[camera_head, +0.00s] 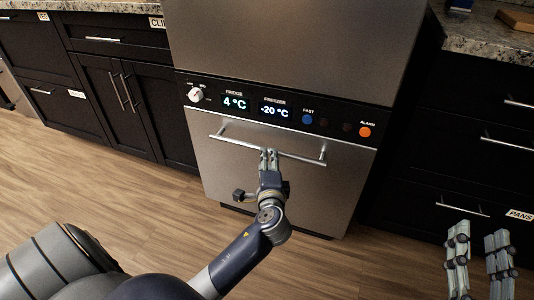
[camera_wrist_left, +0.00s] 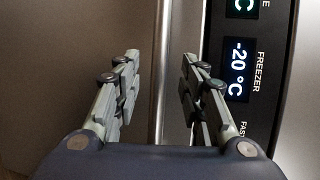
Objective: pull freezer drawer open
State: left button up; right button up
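The freezer drawer (camera_head: 230,170) is a steel front below the black control panel and looks shut. Its bar handle (camera_head: 305,157) runs across near the top. My left gripper (camera_head: 268,154) is at the middle of the handle. In the left wrist view its fingers (camera_wrist_left: 162,70) are apart, with the upright-looking handle bar (camera_wrist_left: 161,40) between them and no finger visibly pressing on it. How deep the bar sits between the fingers is hard to tell. My right gripper (camera_head: 478,235) is open and empty at the lower right, away from the drawer.
The control panel (camera_head: 335,122) has displays, a knob and an orange alarm button. Black cabinets stand on both sides, with a drawer labelled PANS (camera_head: 450,208) at the right. The wooden floor (camera_head: 160,200) in front looks clear.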

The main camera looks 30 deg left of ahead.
aim_at(288, 142)
pick_arm(q)
jog(key=b+x, duration=0.1)
jog(key=x, duration=0.5)
jog(key=shift+w+a+f, duration=0.1)
jog(key=shift+w+a, duration=0.15)
jog(key=shift+w, duration=0.05)
pick_arm(e)
jog(key=s+r+t+y, duration=0.1)
jog(key=s+r+t, duration=0.2)
jog(key=r, duration=0.4)
jog(key=shift+s+r+t+y, duration=0.25)
jog(key=shift+s+t+y, duration=0.1)
jog(key=shift+t, duration=0.55)
pick_arm(q)
grip_shut()
